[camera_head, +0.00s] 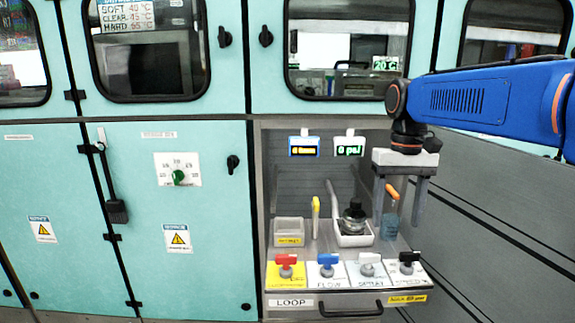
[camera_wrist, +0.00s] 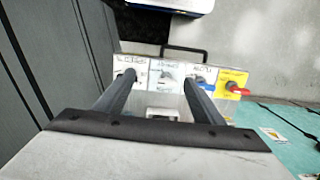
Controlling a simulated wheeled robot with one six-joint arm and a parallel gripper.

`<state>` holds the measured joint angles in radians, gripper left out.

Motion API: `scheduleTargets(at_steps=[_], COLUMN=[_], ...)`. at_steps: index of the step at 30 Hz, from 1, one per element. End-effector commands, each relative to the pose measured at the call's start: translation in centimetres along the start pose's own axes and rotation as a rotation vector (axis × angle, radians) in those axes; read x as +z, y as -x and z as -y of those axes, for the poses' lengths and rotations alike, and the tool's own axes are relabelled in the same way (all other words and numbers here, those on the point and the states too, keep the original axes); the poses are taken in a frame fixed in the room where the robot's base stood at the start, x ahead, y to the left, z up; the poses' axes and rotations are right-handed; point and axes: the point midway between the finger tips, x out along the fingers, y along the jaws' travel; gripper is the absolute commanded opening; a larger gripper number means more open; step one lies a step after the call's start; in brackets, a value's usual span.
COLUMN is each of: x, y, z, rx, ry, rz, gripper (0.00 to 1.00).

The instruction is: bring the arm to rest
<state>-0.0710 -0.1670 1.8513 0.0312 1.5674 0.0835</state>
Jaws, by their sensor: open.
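My arm (camera_head: 490,100) reaches in from the right in the head view, its blue link roughly level. My gripper (camera_head: 398,218) points down at the right side of the open grey bay. Its two fingers are apart, with nothing seen held between them. An orange-topped item (camera_head: 392,191) with a bluish lower part shows between the fingers in the head view; whether it lies behind them in depth is hard to tell. In the wrist view my gripper (camera_wrist: 159,80) is open above the valve panel, and its fingers partly cover the panel.
The sloped panel carries red (camera_head: 286,261), blue (camera_head: 327,261), white (camera_head: 368,259) and black (camera_head: 407,258) handles. Behind it stand a clear bin (camera_head: 289,225), a yellow item (camera_head: 316,207) and a dark bottle (camera_head: 353,214) in a white tray (camera_head: 352,240). Teal cabinets (camera_head: 215,255) flank the bay's left.

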Motion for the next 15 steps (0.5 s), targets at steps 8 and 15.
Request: scheduleTargets(at_steps=[8, 15], x=[6.0, 10.4], y=[-3.6, -7.6], z=[-1.6, -2.7], rx=[-0.003, 0.001], ry=[0.003, 0.008], rz=[-0.153, -0.283], gripper=[0.62, 0.62])
